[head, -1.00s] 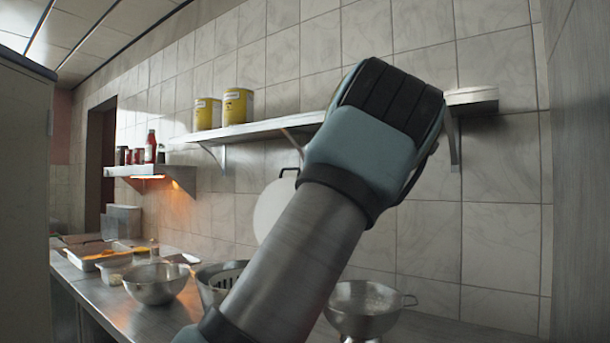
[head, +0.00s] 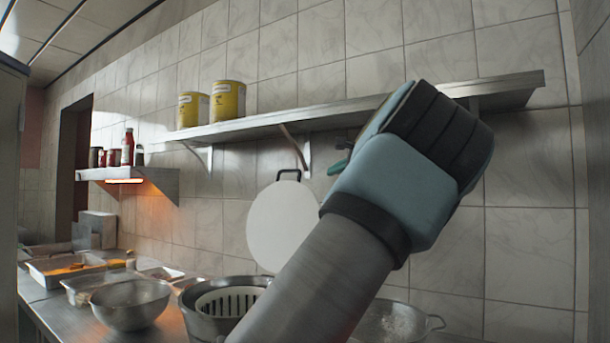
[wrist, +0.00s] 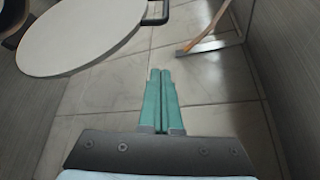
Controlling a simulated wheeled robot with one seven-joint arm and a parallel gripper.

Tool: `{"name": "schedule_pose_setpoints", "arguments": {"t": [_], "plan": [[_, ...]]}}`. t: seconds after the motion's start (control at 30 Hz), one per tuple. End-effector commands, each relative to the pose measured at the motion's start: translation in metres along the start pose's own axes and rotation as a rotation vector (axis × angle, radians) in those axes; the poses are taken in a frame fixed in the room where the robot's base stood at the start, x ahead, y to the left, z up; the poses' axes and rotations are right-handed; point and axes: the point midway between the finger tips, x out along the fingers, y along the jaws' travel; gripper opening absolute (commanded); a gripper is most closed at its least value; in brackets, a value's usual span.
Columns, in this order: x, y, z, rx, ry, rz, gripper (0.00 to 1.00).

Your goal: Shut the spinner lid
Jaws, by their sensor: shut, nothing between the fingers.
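The salad spinner (head: 205,322) stands on the steel counter, with a white slotted basket (head: 230,303) inside its metal bowl. Its round white lid (head: 283,228) stands raised, close to upright, behind the bowl, with a black handle (head: 289,173) at its top edge. My arm hides the lid's lower right and the bowl's right side. My gripper (head: 338,167) is up to the right of the lid's handle, below the shelf. In the wrist view its teal fingers (wrist: 160,72) are shut and empty, apart from the lid (wrist: 85,28), which lies to the upper left.
A steel wall shelf (head: 340,113) with yellow cans (head: 228,101) runs above the lid. A steel bowl (head: 131,304) and trays (head: 65,266) stand left of the spinner. A colander (head: 395,323) stands to its right. Tiled wall is close behind.

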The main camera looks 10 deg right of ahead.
Motion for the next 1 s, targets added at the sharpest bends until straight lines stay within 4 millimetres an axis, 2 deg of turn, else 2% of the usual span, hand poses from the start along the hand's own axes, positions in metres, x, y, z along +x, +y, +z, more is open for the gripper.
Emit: {"name": "schedule_pose_setpoints", "arguments": {"t": [0.17,0.67,1.0], "plan": [[0.013,-0.002,0.001,0.001,-0.003,0.001,0.00],[0.101,-0.003,0.002,0.002,-0.003,0.001,0.00],[0.087,-0.001,0.033,0.000,0.000,-0.001,0.00]]}}
